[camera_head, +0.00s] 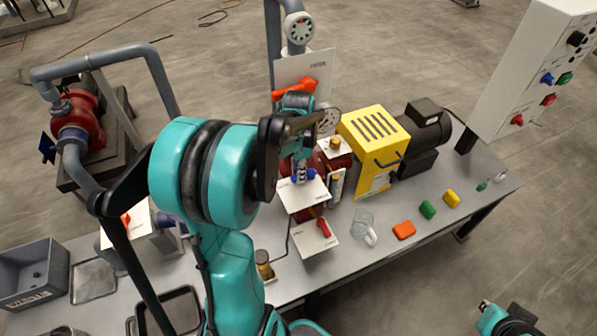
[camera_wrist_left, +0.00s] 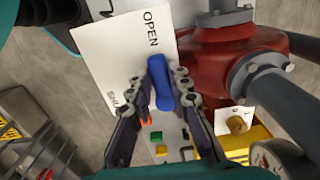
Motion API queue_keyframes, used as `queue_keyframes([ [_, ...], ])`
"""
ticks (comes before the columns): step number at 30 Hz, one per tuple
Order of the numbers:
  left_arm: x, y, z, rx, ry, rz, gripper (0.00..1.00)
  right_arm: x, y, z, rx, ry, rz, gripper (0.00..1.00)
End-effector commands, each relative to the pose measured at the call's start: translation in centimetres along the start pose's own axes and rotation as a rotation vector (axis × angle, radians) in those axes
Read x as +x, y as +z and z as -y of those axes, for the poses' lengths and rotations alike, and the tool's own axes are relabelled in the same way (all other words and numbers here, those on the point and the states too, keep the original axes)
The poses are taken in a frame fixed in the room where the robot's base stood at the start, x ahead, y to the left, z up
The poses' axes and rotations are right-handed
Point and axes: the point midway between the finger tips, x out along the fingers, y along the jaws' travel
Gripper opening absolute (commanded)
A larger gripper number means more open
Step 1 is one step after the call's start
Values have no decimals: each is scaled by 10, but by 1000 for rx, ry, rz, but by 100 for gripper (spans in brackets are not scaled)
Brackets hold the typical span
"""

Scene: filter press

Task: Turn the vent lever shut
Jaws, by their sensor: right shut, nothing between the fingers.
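A blue lever (camera_wrist_left: 159,84) sits at the edge of a white plate (camera_wrist_left: 122,55) marked OPEN at one end, with a partly covered word at the other. In the wrist view the lever runs up and down the picture, near the OPEN end. My left gripper (camera_wrist_left: 164,80) has a finger against each side of the lever and looks shut on it. In the head view my left gripper (camera_head: 299,168) reaches down over the lever and its white plate (camera_head: 304,196), and my arm hides part of the area. My right gripper (camera_head: 516,322) is shut and empty at the bottom right.
Red-handled (camera_head: 324,228) and orange-handled (camera_head: 297,86) valves with white plates stand below and above. A yellow guard (camera_head: 372,140) and motor are to the right. A glass jug (camera_head: 363,226) and coloured blocks (camera_head: 404,230) lie on the bench. A grey bin (camera_head: 38,272) is at left.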

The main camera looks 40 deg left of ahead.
Motion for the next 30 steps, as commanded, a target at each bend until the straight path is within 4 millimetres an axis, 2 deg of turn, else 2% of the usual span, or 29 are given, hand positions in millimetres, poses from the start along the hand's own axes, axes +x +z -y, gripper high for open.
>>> queue_keyframes([
  [8,0,0,-2,-35,0,0,0,0,0,0,0,0,0,0],
  [14,0,0,-6,-137,0,0,0,-2,-1,0,0,0,0,0],
  [30,0,-8,-24,-629,0,0,0,-5,-4,0,0,0,0,0],
])
